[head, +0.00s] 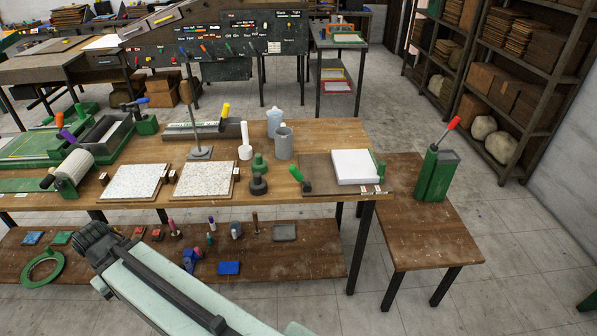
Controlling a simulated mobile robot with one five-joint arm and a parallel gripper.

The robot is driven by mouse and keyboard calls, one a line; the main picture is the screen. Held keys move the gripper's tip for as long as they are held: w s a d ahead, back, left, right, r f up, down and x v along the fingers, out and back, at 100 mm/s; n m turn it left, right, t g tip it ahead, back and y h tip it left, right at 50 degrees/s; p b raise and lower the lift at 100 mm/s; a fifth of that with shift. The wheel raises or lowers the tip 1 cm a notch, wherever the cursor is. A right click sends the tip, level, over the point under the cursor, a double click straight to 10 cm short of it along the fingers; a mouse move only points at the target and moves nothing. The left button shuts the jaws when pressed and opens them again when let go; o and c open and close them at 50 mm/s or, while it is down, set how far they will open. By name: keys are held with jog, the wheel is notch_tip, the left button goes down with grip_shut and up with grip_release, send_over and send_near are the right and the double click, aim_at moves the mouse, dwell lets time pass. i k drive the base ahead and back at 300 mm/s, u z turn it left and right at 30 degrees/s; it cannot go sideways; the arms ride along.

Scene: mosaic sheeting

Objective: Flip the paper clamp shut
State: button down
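A white paper stack (356,166) lies on a brown board (325,186) at the right end of the wooden worktable. A small green lever with a dark grip (299,178) stands tilted at the board's left edge, apart from the paper. A narrow green piece (379,169) stands at the paper's right edge. I cannot tell which of these is the paper clamp. My gripper (92,236) is dark, at the end of my pale green arm, low at the left in front of the table and far from the board. Its fingers are too unclear to tell open from shut.
A green device with a red-tipped lever (436,172) stands on a lower side table (425,240). Two speckled slabs, a grey jug (284,142) and a dark knob-like tool (259,183) stand left of the board. A lower shelf (310,252) holds small tools. Floor at right is clear.

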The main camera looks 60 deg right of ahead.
aim_at(294, 170)
jog(key=z, duration=0.25)
jog(key=i, duration=1)
jog(key=u, duration=0.1)
